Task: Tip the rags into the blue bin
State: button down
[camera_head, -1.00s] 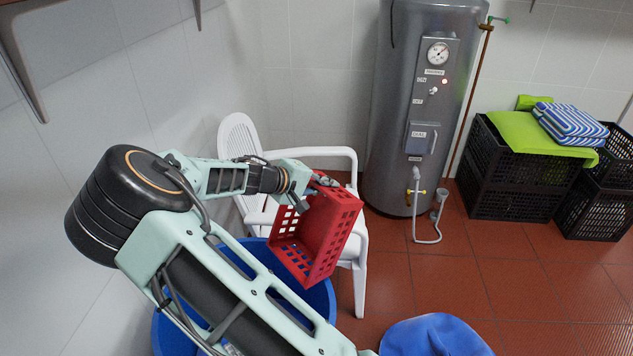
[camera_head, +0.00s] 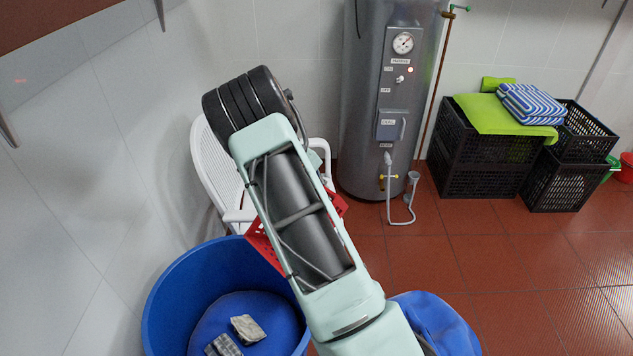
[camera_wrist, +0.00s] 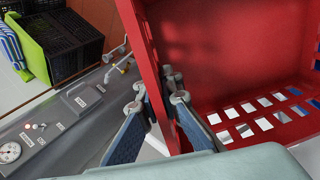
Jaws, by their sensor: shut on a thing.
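The blue bin (camera_head: 168,290) stands on the floor at the lower left of the head view. Two small greyish rags (camera_head: 247,328) lie inside it on a rounded blue surface. The red basket (camera_head: 264,246) is mostly hidden behind my arm in the head view; its edges show beside the bin's right rim. In the wrist view my gripper (camera_wrist: 160,96) is shut on one wall of the red basket (camera_wrist: 240,50). The visible part of the basket's inside, with rows of slots, holds no rag. My gripper is hidden in the head view.
A white plastic chair (camera_head: 215,175) stands behind my arm near the wall. A grey boiler (camera_head: 365,110) with a tap is at the back. Black crates (camera_head: 480,165) carry green and striped cloths at right. A blue object (camera_head: 440,325) lies at the bottom. Red floor is free at right.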

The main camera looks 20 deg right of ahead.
jog(key=shift+w+d+f+g+y+p, duration=0.2)
jog(key=shift+w+d+f+y+p, duration=0.15)
jog(key=shift+d+f, duration=0.2)
jog(key=shift+w+d+f+g+y+p, duration=0.1)
jog(key=shift+d+f+g+y+p, duration=0.1)
jog(key=shift+d+f+y, duration=0.3)
notch_tip(320, 180, down, 7)
jog(key=g+y+b, duration=0.2)
jog(key=y+b, duration=0.2)
jog(key=y, duration=0.1)
jog(key=shift+w+d+r, duration=0.1)
